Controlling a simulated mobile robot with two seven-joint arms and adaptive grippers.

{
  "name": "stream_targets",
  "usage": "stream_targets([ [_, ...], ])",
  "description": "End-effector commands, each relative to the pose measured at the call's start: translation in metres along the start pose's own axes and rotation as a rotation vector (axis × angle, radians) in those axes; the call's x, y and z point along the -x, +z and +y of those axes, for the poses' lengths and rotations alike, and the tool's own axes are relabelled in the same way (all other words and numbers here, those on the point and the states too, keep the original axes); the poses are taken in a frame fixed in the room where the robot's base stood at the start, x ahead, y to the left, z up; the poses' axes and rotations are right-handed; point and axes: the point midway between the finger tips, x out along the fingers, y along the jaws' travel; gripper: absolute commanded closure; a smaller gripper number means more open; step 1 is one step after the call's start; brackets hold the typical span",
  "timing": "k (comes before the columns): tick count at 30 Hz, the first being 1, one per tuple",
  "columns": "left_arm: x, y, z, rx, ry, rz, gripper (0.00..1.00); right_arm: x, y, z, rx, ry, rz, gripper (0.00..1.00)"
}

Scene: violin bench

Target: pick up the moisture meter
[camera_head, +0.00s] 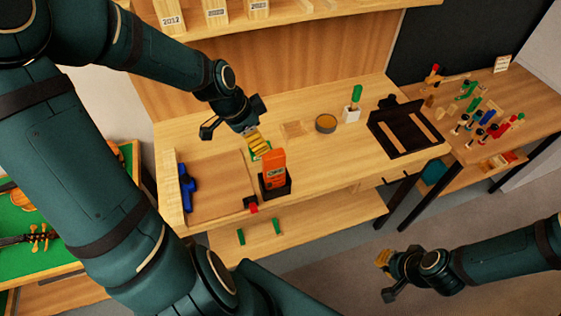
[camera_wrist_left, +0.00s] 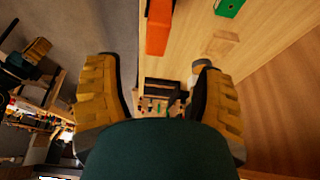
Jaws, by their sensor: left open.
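The moisture meter, an orange handheld device (camera_head: 274,164) with a small dark display, stands upright in a black holder (camera_head: 276,188) at the bench's front edge. My left gripper (camera_head: 259,146) is above the bench, just behind and slightly left of the meter's top in the head view, and holds nothing. In the left wrist view its yellow ribbed fingers (camera_wrist_left: 158,95) are wide apart, and an orange block (camera_wrist_left: 158,28), apparently the meter, shows at the top, beyond the fingers. My right gripper (camera_head: 385,274) is away from the bench at lower right; its jaw opening is unclear.
A green object (camera_head: 261,152) lies close by the left gripper. A shallow tray (camera_head: 215,193) with a blue tool (camera_head: 186,187) is left of the holder; a small red item (camera_head: 252,205) is at the front edge. A round tin (camera_head: 326,123) and black rack (camera_head: 400,135) stand right.

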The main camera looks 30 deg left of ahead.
Motion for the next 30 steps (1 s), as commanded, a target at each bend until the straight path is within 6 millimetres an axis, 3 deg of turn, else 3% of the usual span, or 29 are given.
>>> stream_targets([
  [12,-0.065,-0.001,0.002,-0.003,0.004,0.003,0.31,-0.005,0.001,0.002,0.0,0.0,0.0,1.0],
  [22,-0.089,0.0,0.002,-0.001,0.003,0.002,0.31,-0.012,0.002,0.005,-0.002,0.001,0.001,1.0],
  [30,-0.127,0.001,0.002,-0.002,0.003,0.003,0.31,-0.025,0.004,0.01,-0.004,0.002,0.002,1.0],
])
